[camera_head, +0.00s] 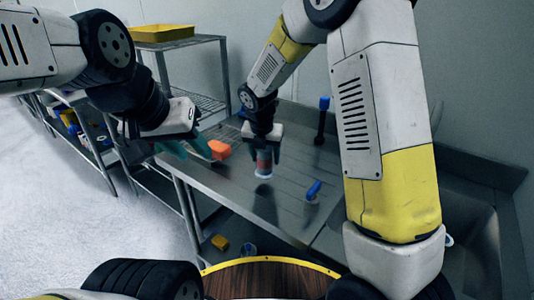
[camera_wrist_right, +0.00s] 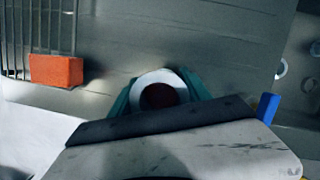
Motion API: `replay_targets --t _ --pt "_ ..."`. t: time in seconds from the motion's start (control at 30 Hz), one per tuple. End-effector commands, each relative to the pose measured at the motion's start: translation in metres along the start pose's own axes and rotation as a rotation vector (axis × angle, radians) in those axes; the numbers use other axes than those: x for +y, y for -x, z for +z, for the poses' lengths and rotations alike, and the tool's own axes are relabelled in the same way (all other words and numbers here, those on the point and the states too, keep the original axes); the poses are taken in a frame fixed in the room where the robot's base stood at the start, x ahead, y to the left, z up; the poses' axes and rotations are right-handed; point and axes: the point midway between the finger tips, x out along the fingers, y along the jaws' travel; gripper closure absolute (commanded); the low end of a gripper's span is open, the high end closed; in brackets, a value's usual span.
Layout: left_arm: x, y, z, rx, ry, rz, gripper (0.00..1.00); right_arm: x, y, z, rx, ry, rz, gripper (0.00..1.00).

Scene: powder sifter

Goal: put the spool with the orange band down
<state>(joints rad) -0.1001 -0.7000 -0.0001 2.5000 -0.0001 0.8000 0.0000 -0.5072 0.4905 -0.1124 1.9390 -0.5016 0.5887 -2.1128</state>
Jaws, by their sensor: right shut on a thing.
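The spool (camera_head: 264,163) is upright in my right gripper (camera_head: 264,149), with a reddish-orange part and a pale lower rim. It is over the steel table (camera_head: 288,212); I cannot tell whether its base touches the top. In the right wrist view the spool (camera_wrist_right: 158,78) shows as a white ring with a dark red centre, between the teal fingers of my right gripper (camera_wrist_right: 160,98). My left gripper (camera_head: 188,148) is empty, its teal fingers apart, near the table's left edge.
An orange block (camera_head: 219,150) lies left of the spool, near a wire grid. A blue-handled object (camera_head: 314,189) lies to the right. A dark upright object with a blue top (camera_head: 321,120) stands behind. A yellow tray (camera_head: 162,33) sits on a shelf. A sink is at far right.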

Motion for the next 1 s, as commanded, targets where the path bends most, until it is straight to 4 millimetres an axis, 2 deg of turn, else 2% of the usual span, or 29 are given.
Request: replay_targets --t 0.07,0.2,0.5,0.83,0.87,0.93,0.97,1.0 --pt "0.000 0.000 0.000 0.000 0.000 0.000 0.64 -0.001 -0.004 0.010 0.000 -0.003 0.000 0.95" --pt "0.000 0.000 0.000 0.000 0.000 0.000 0.64 -0.002 -0.008 0.016 0.000 0.000 0.001 0.95" --pt "0.000 0.000 0.000 0.000 0.000 0.000 0.64 -0.002 -0.040 0.005 0.001 0.000 0.000 0.95" --pt "0.000 0.000 0.000 0.000 0.000 0.000 0.64 -0.002 -0.043 0.004 0.000 0.000 0.000 0.95" --pt "0.000 0.000 0.000 0.000 0.000 0.000 0.64 -0.002 -0.043 0.004 0.000 0.000 0.000 0.40" --pt "0.000 0.000 0.000 0.000 0.000 0.000 0.64 -0.002 -0.043 0.004 0.000 0.000 0.000 0.27" --pt "0.000 0.000 0.000 0.000 0.000 0.000 0.64 -0.002 -0.042 0.004 0.000 0.000 0.000 0.22" --pt "0.000 0.000 0.000 0.000 0.000 0.000 0.64 -0.002 -0.042 0.004 0.001 0.000 0.000 0.22"
